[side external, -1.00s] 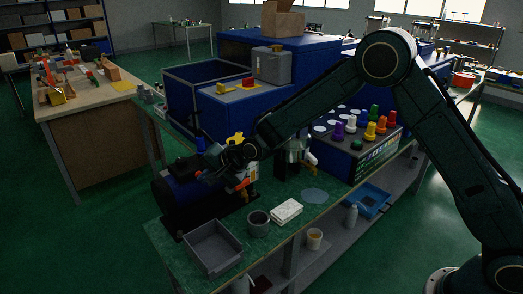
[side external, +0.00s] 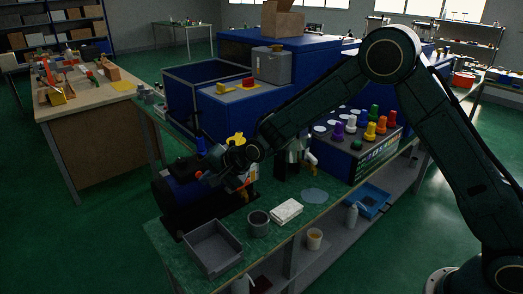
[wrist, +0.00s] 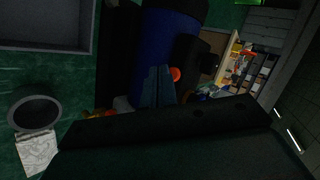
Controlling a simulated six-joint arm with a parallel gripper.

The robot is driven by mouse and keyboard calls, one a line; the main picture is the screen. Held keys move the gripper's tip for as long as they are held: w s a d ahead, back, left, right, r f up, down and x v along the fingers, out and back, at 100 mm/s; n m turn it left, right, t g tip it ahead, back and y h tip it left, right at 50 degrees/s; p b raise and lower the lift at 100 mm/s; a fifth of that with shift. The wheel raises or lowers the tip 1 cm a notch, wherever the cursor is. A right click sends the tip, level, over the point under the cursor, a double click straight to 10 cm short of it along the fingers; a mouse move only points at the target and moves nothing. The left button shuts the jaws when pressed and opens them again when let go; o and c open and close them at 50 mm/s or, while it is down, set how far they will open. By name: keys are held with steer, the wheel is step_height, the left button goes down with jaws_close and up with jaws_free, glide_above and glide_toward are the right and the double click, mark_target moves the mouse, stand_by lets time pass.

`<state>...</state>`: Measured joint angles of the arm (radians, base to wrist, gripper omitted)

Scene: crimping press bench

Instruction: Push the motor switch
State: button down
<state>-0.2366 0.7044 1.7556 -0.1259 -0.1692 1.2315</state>
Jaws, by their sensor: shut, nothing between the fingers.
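A blue motor (side external: 181,194) with dark end parts lies on the green bench at the left in the side external view. It also shows at the top of the wrist view (wrist: 168,45). A round orange-red button (wrist: 175,73) shows beside the motor's dark end, just right of my fingertips. It looks like the switch. My gripper (wrist: 158,72) is shut and empty, its fingers pointing at the motor. I cannot tell whether the tips touch anything. In the side external view my wrist hides part of the motor's right end.
A grey tray (side external: 214,262), a dark cup (side external: 258,228) and a white block (side external: 286,212) stand in front of the motor. A panel of coloured knobs (side external: 364,147) and the blue machine (side external: 217,112) stand behind and to the right.

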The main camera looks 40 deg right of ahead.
steer(key=shift+s, duration=3)
steer(key=shift+r, duration=0.1)
steer(key=s+d+r+n+g+h, duration=0.1)
steer(key=s+d+r+n, duration=0.2)
steer(key=s+d+r, duration=0.4)
steer(key=s+d+r+n+h, duration=0.1)
steer(key=s+d+r+n, duration=0.25)
steer(key=s+r, duration=0.5)
steer(key=s+d+r+n+g+h, duration=0.1)
steer(key=s+d+n, duration=0.1)
steer(key=s, duration=0.8)
steer(key=s+d+r+n+g, duration=0.1)
steer(key=s+d, duration=0.4)
steer(key=s, duration=0.6)
steer(key=shift+d+n+h, duration=0.2)
steer(key=shift+n+h, duration=0.2)
steer(key=shift+n, duration=0.35)
steer(key=c, duration=2.1)
jaws_free()
steer(key=shift+r, duration=0.1)
